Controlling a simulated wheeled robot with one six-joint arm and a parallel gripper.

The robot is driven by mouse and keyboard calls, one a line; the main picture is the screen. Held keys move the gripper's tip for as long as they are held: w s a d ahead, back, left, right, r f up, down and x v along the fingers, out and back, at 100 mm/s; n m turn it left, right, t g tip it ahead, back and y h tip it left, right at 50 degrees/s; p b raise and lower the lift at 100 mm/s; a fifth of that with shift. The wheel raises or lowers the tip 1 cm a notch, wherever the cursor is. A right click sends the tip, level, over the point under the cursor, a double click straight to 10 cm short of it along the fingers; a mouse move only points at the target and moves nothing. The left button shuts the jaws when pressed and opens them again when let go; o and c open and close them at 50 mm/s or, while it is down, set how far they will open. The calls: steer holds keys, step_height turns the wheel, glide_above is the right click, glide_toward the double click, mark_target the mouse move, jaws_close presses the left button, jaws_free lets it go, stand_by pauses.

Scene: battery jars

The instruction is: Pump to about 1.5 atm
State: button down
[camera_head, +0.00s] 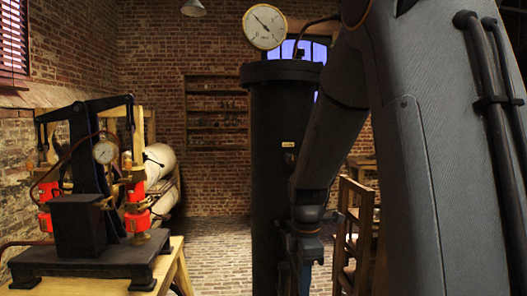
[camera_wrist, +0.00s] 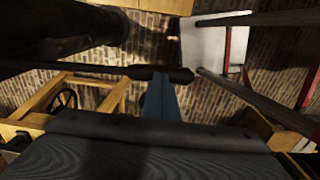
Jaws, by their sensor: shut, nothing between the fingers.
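A tall dark cylinder (camera_head: 277,150) stands in the middle of the head view. A round white pressure gauge (camera_head: 264,26) sits above its top. Its thin needle slants toward the upper left; the numbers are too small to read. My gripper (camera_wrist: 160,85) is shut and empty, its blue fingers seen in the wrist view. Their tips overlap a dark horizontal rod (camera_wrist: 110,71) with a thicker end; I cannot tell whether they touch it. In the head view my wrist hangs right of the cylinder, and the fingertips are not clearly visible.
A black two-cylinder apparatus (camera_head: 80,225) with red parts and a small gauge (camera_head: 104,152) stands on a wooden table (camera_head: 165,275) at left. A wooden frame (camera_head: 355,230) stands right of the cylinder. Open brick floor (camera_head: 222,240) lies left of the cylinder.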

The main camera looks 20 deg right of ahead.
steer(key=shift+f, duration=0.75)
step_height(320, 180, up, 14)
steer(key=p, duration=0.5)
steer(key=shift+f, duration=0.1)
step_height(320, 180, down, 14)
steer(key=b, duration=0.5)
step_height(320, 180, up, 14)
steer(key=p, duration=0.5)
